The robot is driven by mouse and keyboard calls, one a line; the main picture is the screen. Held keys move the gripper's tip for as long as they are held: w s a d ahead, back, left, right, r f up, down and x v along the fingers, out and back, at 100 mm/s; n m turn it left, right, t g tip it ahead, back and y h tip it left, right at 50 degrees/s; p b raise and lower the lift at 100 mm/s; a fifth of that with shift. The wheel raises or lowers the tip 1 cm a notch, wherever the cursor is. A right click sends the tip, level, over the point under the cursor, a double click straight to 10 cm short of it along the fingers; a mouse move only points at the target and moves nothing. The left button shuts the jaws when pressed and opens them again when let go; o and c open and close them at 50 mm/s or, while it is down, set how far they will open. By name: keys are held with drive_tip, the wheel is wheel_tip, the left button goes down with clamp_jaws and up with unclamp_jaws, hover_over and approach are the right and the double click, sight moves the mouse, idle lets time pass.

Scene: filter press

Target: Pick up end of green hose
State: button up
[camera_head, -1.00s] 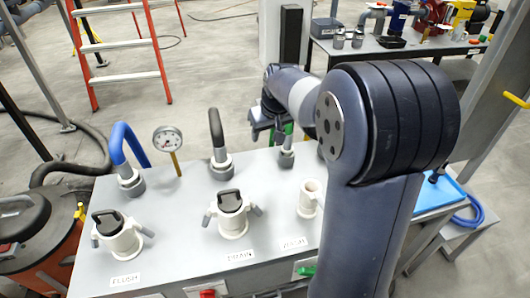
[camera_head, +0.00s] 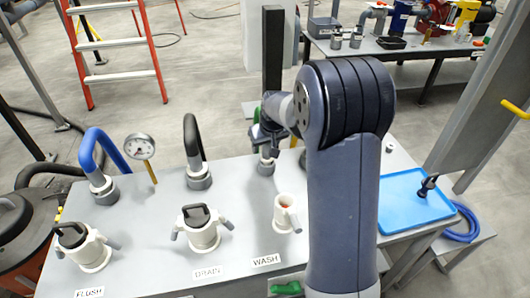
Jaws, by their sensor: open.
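The green hose (camera_head: 256,146) stands on the panel top behind the WASH port, rising from a grey fitting (camera_head: 266,166). Only a small part of its green shows; my gripper and wrist hide the rest, including its end. My gripper (camera_head: 267,140) is open at the upper part of the hose, its fingers dark and small in view. I cannot tell whether the hose is between the fingers or touching them.
A black hose (camera_head: 193,140) and a blue hose (camera_head: 92,146) stand to the left, with a gauge (camera_head: 140,147) between them. White ports marked FLUSH (camera_head: 90,252), DRAIN (camera_head: 201,236) and WASH (camera_head: 287,214) are in front. A blue tray (camera_head: 400,214) lies right.

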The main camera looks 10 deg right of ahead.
drive_tip(key=shift+c, duration=0.3)
drive_tip(key=shift+w, duration=0.1)
drive_tip(key=c, duration=1)
clamp_jaws()
